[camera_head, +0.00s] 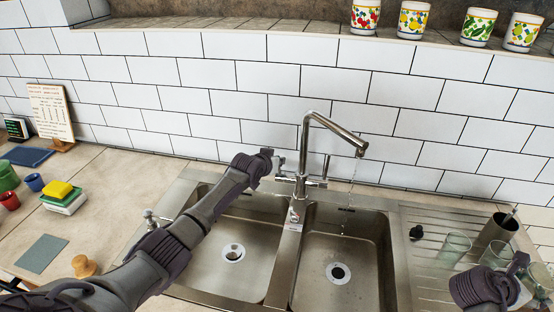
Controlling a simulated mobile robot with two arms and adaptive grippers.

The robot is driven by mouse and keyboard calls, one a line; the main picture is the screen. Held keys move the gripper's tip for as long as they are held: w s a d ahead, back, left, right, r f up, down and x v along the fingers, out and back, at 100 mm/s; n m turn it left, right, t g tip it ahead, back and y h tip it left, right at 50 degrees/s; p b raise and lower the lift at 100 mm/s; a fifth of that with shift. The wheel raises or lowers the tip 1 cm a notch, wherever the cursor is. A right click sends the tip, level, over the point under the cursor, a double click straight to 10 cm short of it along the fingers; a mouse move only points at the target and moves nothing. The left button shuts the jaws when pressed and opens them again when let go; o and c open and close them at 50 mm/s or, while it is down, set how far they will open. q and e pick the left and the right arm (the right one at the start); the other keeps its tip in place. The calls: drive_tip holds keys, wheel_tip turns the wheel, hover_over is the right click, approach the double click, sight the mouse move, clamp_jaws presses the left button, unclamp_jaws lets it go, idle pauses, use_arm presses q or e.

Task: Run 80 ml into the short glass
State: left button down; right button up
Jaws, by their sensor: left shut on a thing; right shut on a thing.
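The chrome tap (304,150) stands behind the double sink, and its spout points over the right basin. A thin stream of water (349,190) falls from the spout into that basin. My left gripper (277,162) is shut on the tap's left lever, which it mostly hides. My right gripper (522,268) is low at the right, over the drainboard, shut on a clear glass (542,276) partly cut off by the picture edge. Two more clear glasses, one (455,247) and another (496,254), stand on the drainboard. I cannot tell which glass is shortest.
The right basin (372,262) and left basin (228,285) look empty. A dark metal cup (497,229) and a black stopper (416,232) are on the drainboard. Sponges (62,194), small cups and a recipe board (50,112) stand on the left counter.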

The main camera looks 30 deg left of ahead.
use_arm(q)
drive_tip(key=shift+w+a+g, duration=0.15)
drive_tip(key=shift+w+g, duration=0.4)
drive_tip(key=shift+g, duration=0.25)
drive_tip(key=shift+r, duration=0.1)
drive_tip(key=c, duration=1.2)
unclamp_jaws()
drive_tip(key=v, duration=1.1)
drive_tip(key=shift+s+a+r, duration=0.1)
drive_tip(key=shift+s+r, duration=0.1)
drive_tip(key=shift+s, duration=0.1)
drive_tip(key=shift+f, duration=0.1)
